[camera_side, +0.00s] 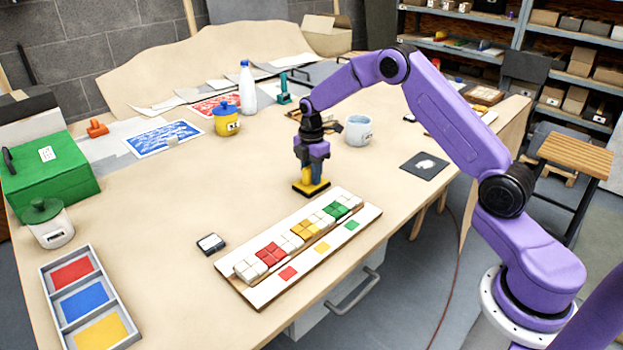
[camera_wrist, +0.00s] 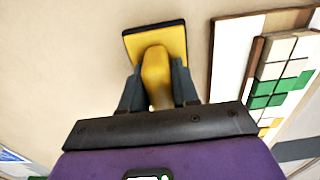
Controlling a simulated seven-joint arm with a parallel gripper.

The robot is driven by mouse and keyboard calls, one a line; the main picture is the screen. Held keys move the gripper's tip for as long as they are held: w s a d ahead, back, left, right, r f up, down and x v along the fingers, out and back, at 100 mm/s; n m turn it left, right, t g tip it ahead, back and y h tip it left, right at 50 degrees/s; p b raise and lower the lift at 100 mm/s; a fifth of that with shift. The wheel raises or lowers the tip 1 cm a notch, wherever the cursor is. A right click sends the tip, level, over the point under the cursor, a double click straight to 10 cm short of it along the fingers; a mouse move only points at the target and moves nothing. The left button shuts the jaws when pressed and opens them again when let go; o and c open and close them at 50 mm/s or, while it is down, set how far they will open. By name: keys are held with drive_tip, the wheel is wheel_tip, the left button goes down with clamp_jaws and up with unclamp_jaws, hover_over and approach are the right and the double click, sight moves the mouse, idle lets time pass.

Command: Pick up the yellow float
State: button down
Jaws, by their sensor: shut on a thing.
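The yellow float (camera_side: 311,187) has a yellow handle and a flat yellow plate with a dark underside. It is upright on or just above the table, behind the mosaic panel; I cannot tell whether it touches the table. My gripper (camera_side: 312,172) points down over it and is shut on its handle. In the wrist view the float (camera_wrist: 170,42) shows its plate at the top, and its handle sits between the two dark fingers of my gripper (camera_wrist: 157,88).
The mosaic panel (camera_side: 262,293) with white, red, yellow and green tiles lies in front. A light mug (camera_side: 358,131), a yellow pot (camera_side: 227,122) and a white bottle (camera_side: 247,82) stand behind. A dark square (camera_side: 424,167) lies right. The table left of the float is clear.

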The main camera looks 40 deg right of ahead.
drive_tip(key=shift+r, duration=0.1)
drive_tip(key=shift+r, duration=0.8)
drive_tip(key=s+a+r, duration=0.1)
drive_tip(key=s+r, duration=1)
drive_tip(key=s, duration=0.3)
drive_tip(key=shift+a+r, duration=0.15)
drive_tip(key=shift+a, duration=0.1)
